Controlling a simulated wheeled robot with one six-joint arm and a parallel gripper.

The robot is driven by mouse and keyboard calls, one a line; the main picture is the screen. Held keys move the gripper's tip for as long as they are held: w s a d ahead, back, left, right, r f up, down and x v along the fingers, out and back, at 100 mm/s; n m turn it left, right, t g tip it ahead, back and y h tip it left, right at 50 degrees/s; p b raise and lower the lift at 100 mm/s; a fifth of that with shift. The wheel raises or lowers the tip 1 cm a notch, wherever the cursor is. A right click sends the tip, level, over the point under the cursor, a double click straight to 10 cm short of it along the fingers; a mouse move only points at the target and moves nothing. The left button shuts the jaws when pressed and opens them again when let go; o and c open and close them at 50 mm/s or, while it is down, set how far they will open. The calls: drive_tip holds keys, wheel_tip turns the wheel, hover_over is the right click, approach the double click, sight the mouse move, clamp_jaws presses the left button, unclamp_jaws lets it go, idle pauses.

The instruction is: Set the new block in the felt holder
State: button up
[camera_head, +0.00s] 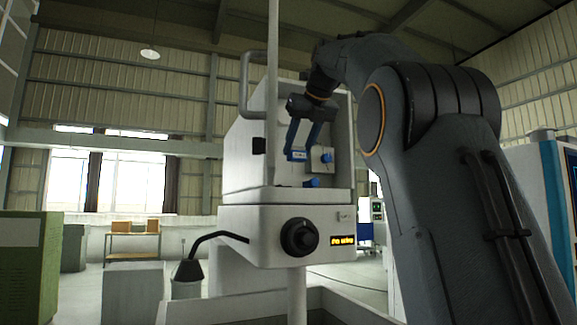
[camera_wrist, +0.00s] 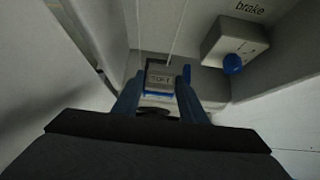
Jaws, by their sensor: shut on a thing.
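My gripper (camera_head: 302,150) reaches into the open front of the white machine. Its two blue fingers also show in the wrist view (camera_wrist: 161,84), shut on a small piece. A grey face with dark lettering (camera_wrist: 161,79) and a blue band along its near edge (camera_wrist: 158,93) lie between the fingertips. The lettering is too small to read surely. I cannot tell which part is the new block and which is the felt holder, or whether they touch. In the head view a small blue piece with a pale face (camera_head: 296,155) shows at the fingertips.
A grey box with a blue knob (camera_wrist: 232,64), beneath the word "brake", sits just right of the fingers; it also shows in the head view (camera_head: 321,158). Thin wires run down behind the fingertips. Machine walls close in on both sides. A dark dial (camera_head: 299,237) sits below.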

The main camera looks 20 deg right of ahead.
drive_tip(key=shift+w+f+p, duration=0.55)
drive_tip(key=shift+w, duration=0.75)
drive_tip(key=shift+w+f+p, duration=0.5)
drive_tip(key=shift+w+p, duration=0.05)
drive_tip(key=shift+w, duration=0.7)
drive_tip(key=shift+w+f+p, duration=0.55)
drive_tip(key=shift+w, duration=0.75)
drive_tip(key=shift+f, duration=1.6)
drive_tip(key=shift+w+f+p, duration=0.15)
drive_tip(key=shift+f+p, duration=0.1)
drive_tip(key=shift+p, duration=0.25)
drive_tip(key=o, duration=1.1)
